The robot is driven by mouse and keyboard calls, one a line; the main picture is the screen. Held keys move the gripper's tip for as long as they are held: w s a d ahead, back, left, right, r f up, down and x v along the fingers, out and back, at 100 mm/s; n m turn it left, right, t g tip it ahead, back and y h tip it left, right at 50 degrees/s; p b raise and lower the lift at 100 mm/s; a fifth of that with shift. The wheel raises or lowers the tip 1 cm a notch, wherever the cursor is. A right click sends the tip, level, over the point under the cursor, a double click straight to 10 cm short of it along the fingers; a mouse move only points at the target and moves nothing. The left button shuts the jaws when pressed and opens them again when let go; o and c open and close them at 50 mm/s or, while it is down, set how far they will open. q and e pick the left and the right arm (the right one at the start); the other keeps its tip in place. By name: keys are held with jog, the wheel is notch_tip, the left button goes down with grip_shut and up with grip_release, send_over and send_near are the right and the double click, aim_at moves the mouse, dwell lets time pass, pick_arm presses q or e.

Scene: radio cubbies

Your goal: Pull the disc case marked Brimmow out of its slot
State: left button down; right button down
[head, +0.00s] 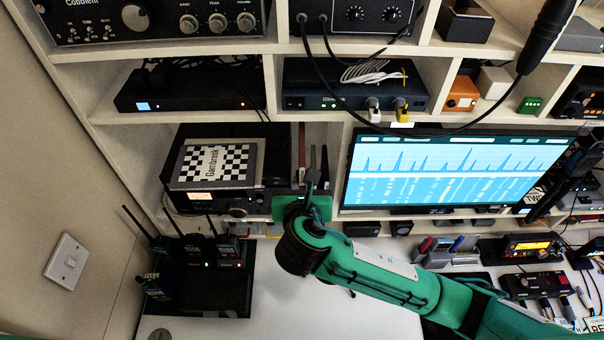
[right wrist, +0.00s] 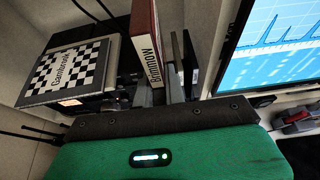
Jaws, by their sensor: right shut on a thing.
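The Brimmow case (right wrist: 145,45) is dark red with a pale label strip bearing its name, and it stands upright in the right wrist view. In the head view it shows as a thin reddish strip (head: 302,145) right of the black unit. My right gripper (head: 318,170) reaches into that shelf bay. Its fingers (right wrist: 161,92) are shut on the case at its lower near end; the case hides part of the left finger. I cannot tell how far the case stands out of its slot. My left gripper is not in view.
A lit monitor (head: 450,168) stands close to the right. Radios on a black stand (head: 200,285) are below left. The white desk (head: 290,310) is partly clear.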

jog(key=s+p, duration=0.4)
jog(key=s, duration=0.3)
jog(key=shift+s+p, duration=0.3)
jog(key=shift+s, duration=0.1)
dwell(0.3)
dwell(0.3)
